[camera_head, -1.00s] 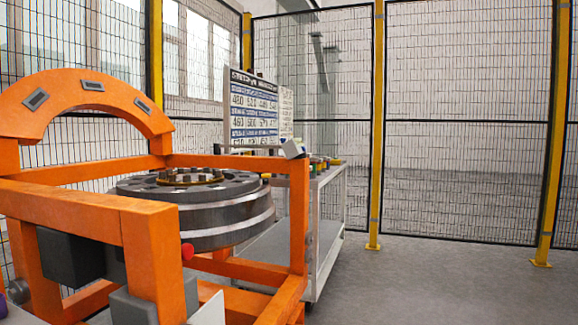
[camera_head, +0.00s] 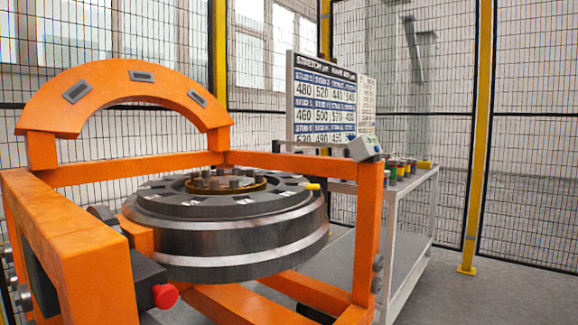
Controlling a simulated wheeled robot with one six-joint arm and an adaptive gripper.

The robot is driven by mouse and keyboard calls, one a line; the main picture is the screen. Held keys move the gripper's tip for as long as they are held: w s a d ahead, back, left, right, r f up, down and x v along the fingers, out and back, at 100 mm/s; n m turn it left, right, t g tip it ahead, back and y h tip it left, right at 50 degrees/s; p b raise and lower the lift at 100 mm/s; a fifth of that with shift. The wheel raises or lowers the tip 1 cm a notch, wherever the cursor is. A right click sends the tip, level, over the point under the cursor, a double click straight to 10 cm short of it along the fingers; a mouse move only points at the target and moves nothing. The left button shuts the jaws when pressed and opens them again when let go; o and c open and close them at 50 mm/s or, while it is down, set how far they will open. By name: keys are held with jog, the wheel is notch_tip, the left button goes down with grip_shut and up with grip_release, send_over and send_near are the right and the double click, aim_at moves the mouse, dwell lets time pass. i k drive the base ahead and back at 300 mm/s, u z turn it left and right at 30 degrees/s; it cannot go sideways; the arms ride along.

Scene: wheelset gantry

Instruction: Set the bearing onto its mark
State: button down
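A large dark grey round wheelset (camera_head: 228,235) lies flat inside the orange gantry frame (camera_head: 369,230). On its top face sits a brass-coloured ring (camera_head: 258,186) with several dark studs (camera_head: 235,182) inside it. Pale marks (camera_head: 245,201) run around the dark top face, and a small yellow piece (camera_head: 312,186) sits at its right rim. I cannot tell which part is the bearing or which mark belongs to it. My gripper is not in view.
An orange arch (camera_head: 125,85) rises at the left. A red button (camera_head: 165,296) sits on a dark box in front. A white cart (camera_head: 408,228) with small coloured items stands behind right, near a number board (camera_head: 322,100). Mesh fencing (camera_head: 530,170) closes the back; floor shows at right.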

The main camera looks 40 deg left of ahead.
aim_at(236, 183)
jog(key=i, duration=3.5)
jog(key=u, duration=4.2)
